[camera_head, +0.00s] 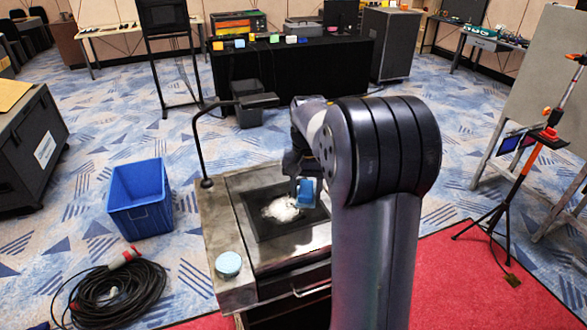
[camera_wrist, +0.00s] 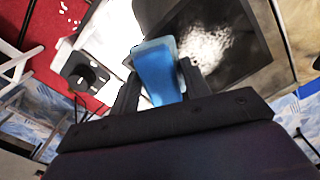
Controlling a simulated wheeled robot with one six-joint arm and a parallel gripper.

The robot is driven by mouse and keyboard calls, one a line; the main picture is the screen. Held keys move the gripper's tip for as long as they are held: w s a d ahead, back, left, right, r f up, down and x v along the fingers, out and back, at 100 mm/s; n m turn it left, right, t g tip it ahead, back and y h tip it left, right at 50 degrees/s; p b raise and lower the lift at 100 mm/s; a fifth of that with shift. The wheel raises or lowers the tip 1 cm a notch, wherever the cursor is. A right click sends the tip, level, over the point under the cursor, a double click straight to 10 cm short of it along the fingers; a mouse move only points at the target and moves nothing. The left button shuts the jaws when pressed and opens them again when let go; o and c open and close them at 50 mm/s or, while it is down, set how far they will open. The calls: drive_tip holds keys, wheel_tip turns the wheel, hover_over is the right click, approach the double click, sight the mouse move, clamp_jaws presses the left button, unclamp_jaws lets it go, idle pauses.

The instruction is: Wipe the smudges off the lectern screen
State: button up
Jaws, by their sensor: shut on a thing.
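The lectern (camera_head: 220,205) stands in front of me with a dark screen (camera_head: 257,229) set in its top. A whitish smudge patch (camera_head: 282,209) shows near the middle of the screen. In the wrist view the screen (camera_wrist: 255,60) carries a bright whitish patch (camera_wrist: 207,45). My gripper (camera_head: 300,185) is over the right part of the screen, shut on a blue sponge or cloth (camera_head: 306,193). The blue thing also shows between the fingers in the wrist view (camera_wrist: 158,75). I cannot tell whether it touches the screen. My arm hides the lectern's right side.
A light blue round tub (camera_head: 228,264) sits on the lectern's front left corner. A thin lamp (camera_head: 199,140) rises at its back left. A blue bin (camera_head: 140,199) and coiled black cable (camera_head: 118,293) lie on the floor at left. An orange tripod (camera_head: 522,190) stands at right.

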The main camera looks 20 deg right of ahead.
sight(287, 204)
drive_tip(key=shift+w+f, duration=0.15)
drive_tip(key=shift+w, duration=0.3)
drive_tip(key=shift+s+f+b, duration=0.1)
drive_tip(key=shift+f+b, duration=0.35)
drive_tip(key=shift+b, duration=0.1)
wheel_tip(287, 204, down, 5)
drive_tip(key=b, duration=0.4)
drive_tip(key=shift+r, duration=0.1)
drive_tip(key=shift+f+b, duration=0.6)
drive_tip(key=shift+f, duration=0.4)
drive_tip(key=shift+w+r+p, duration=0.25)
drive_tip(key=shift+w+p, duration=0.65)
drive_tip(key=shift+w, duration=0.2)
drive_tip(key=shift+w+f+p, duration=0.2)
drive_tip(key=shift+w+p, duration=1.15)
drive_tip(key=shift+w, duration=0.75)
drive_tip(key=shift+w+f+p, duration=0.15)
drive_tip(key=shift+w+p, duration=1.2)
drive_tip(key=shift+w, duration=0.75)
drive_tip(key=shift+a, duration=1.15)
drive_tip(key=shift+s+r+b, duration=0.2)
drive_tip(key=shift+s+b, duration=0.55)
drive_tip(key=shift+s, duration=1.1)
